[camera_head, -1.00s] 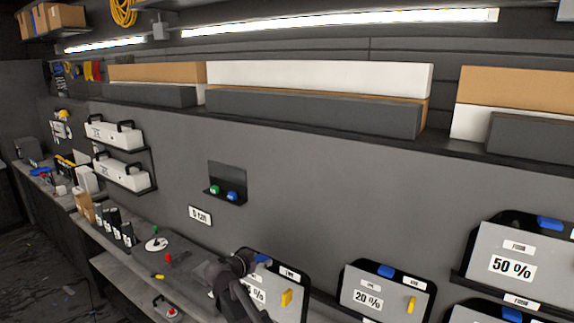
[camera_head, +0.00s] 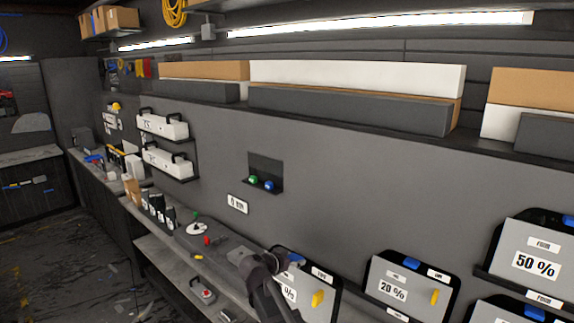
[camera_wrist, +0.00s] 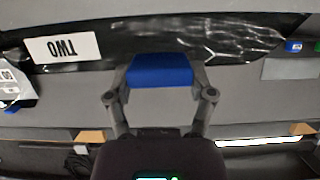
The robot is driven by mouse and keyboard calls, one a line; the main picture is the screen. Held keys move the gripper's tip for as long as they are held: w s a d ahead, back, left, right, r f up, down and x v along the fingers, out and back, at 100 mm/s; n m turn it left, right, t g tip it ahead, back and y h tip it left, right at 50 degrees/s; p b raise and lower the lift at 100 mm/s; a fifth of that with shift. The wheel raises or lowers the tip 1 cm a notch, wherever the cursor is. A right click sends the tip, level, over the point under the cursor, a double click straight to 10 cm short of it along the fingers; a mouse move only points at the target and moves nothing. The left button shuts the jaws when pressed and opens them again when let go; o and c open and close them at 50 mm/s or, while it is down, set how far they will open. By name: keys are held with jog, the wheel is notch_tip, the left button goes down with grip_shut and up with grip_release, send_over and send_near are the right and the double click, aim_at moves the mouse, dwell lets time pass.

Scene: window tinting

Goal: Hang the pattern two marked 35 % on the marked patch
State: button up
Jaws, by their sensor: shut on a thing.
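The pattern marked TWO is a grey sheet on a dark, glossy backing with a blue tab. Its white TWO label (camera_wrist: 63,48) shows upside down in the wrist view. My gripper (camera_wrist: 161,85) is shut on the blue tab (camera_wrist: 160,70). In the head view my gripper (camera_head: 290,260) is at the top of the pattern (camera_head: 325,298), which stands upright with a yellow piece on its face. My arm hides part of its percent label, so the number cannot be read. I cannot tell which surface is the marked patch.
A 20 % pattern (camera_head: 410,285) stands to the right, and a 50 % pattern (camera_head: 530,255) hangs farther right. A small holder (camera_head: 265,165) with green and blue pieces is on the grey wall. Bottles (camera_head: 157,205) stand along the bench at left. Long boxes fill the shelf above.

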aim_at(294, 291)
jog(key=shift+w+f+b, duration=0.25)
jog(key=shift+f+b, duration=0.25)
jog(key=shift+f, duration=0.4)
jog(key=shift+s+f+b, duration=0.2)
jog(key=shift+f+b, duration=0.2)
jog(key=shift+b, duration=0.15)
notch_tip(294, 291, down, 12)
jog(key=b, duration=1.1)
jog(key=shift+w+r, duration=0.1)
jog(key=shift+r, duration=0.15)
jog(key=shift+f+b, duration=0.15)
jog(key=shift+b, duration=0.2)
